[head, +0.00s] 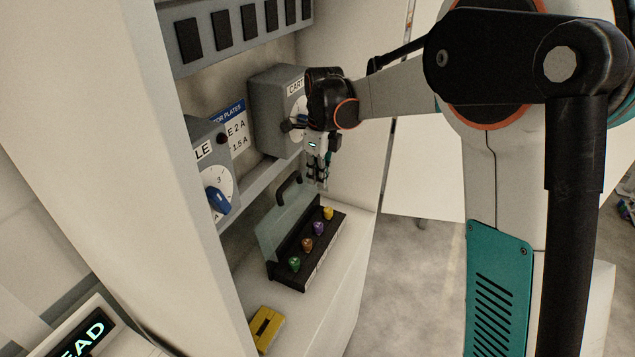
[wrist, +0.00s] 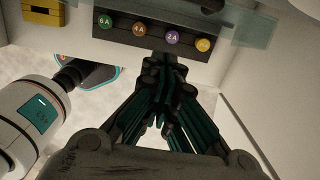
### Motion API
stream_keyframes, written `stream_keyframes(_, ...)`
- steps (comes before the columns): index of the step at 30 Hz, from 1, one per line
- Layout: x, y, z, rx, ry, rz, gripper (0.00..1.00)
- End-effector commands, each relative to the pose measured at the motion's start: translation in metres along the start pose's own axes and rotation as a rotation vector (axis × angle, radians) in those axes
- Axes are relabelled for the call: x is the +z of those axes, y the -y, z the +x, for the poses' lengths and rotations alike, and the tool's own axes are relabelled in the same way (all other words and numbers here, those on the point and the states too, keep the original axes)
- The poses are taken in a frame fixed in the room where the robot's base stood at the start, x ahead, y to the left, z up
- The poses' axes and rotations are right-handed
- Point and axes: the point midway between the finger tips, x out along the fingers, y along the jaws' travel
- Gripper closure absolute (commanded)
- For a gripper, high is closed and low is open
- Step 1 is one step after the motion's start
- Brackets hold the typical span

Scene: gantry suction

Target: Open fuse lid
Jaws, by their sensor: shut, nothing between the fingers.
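The fuse box (head: 292,272) is a dark tray on the white counter, holding green, orange, purple and yellow fuses in a row. Its clear lid (head: 283,226) stands raised along the back edge, with a black handle (head: 289,187) at its top. The fuses look uncovered. In the wrist view the fuse box (wrist: 125,48) is at the top, and part of the clear lid (wrist: 252,27) shows at its right. My gripper (head: 318,182) is shut and empty, above the yellow-fuse end and to the right of the handle, apparently apart from it. Its fingers also show in the wrist view (wrist: 163,88).
A yellow block (head: 266,327) lies on the counter in front of the box. Grey dial units (head: 277,108) and a lower one with a blue knob (head: 211,181) sit on the shelf behind. A cabinet wall closes the left side. Open floor lies right.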

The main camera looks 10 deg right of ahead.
Motion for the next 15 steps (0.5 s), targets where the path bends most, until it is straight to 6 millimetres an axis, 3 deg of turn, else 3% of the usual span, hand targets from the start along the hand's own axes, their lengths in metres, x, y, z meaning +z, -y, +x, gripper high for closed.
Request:
stream_keyframes(9,0.0,0.0,-0.065,0.0,0.0,0.0,1.0)
stream_keyframes(15,0.0,0.0,-0.091,0.0,0.0,0.0,1.0)
